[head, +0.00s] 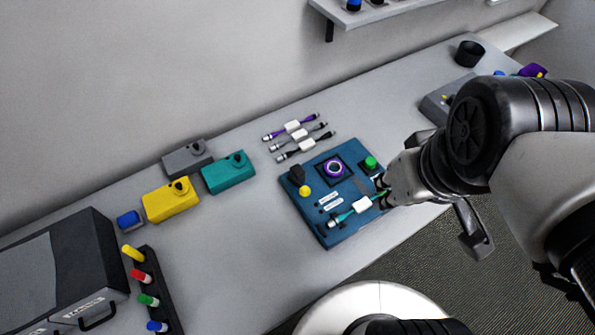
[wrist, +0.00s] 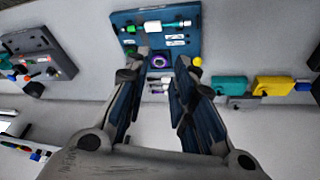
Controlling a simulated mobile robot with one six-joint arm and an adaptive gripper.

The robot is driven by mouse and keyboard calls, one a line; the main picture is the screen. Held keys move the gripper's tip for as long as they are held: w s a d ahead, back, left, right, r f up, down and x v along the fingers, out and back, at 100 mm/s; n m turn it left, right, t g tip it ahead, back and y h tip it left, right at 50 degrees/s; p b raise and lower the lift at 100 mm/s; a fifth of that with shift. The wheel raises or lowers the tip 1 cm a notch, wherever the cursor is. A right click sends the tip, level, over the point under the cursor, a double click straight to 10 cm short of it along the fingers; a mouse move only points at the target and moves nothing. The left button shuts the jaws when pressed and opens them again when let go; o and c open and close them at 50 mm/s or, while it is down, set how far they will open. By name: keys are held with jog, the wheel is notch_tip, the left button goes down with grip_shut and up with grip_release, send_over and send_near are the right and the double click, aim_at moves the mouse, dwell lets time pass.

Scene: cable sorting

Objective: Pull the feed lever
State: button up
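A blue board (head: 338,238) lies on the table and carries several controls. A yellow ball knob (head: 305,190) sits beside a black block (head: 297,174) on its left side; this looks like the feed lever, though its shaft is hard to make out. The yellow knob also shows in the wrist view (wrist: 197,61), just beyond my right-hand fingertip. My gripper (head: 384,189) is over the board's right edge in the head view. In the wrist view my gripper (wrist: 158,65) is open and empty, its fingers spread either side of a purple ring (wrist: 158,62).
A teal-ended cable (head: 361,205) lies on the board, near a green button (head: 370,162). Several cables (head: 297,131) lie behind it. Yellow (head: 171,201), teal (head: 228,173) and grey (head: 187,157) boxes stand to the left.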

jog(key=w+a+n, duration=0.1)
jog(key=n, duration=0.1)
jog(key=w+a+n+g+p, duration=0.1)
jog(key=w+n, duration=0.1)
jog(key=w+a+r+n, duration=0.1)
jog(key=w+a+n, duration=0.1)
jog(key=shift+w+g, duration=0.1)
jog(key=shift+g, duration=0.3)
jog(key=c, duration=0.4)
jog(key=w+a+n, duration=0.1)
jog(key=n, duration=0.1)
jog(key=w+a+f+n+p, duration=0.1)
jog(key=a+n, duration=0.1)
jog(key=w+a+n+g+p, duration=0.1)
jog(key=w+n, duration=0.1)
jog(key=shift+w+a+f+h, duration=0.1)
jog(key=shift+a+f+h, duration=0.05)
jog(key=shift+a+h, duration=0.2)
grip_shut()
jog(key=w+a+f+n+g+h+p, duration=0.1)
jog(key=w+a+f+n+g+p, duration=0.1)
jog(key=a+f+n, duration=0.4)
jog(key=shift+w+a+f+n, duration=0.25)
jog(key=shift+w+a+n, duration=0.6)
jog(key=shift+a+n, duration=1.2)
jog(key=shift+d+n, duration=0.25)
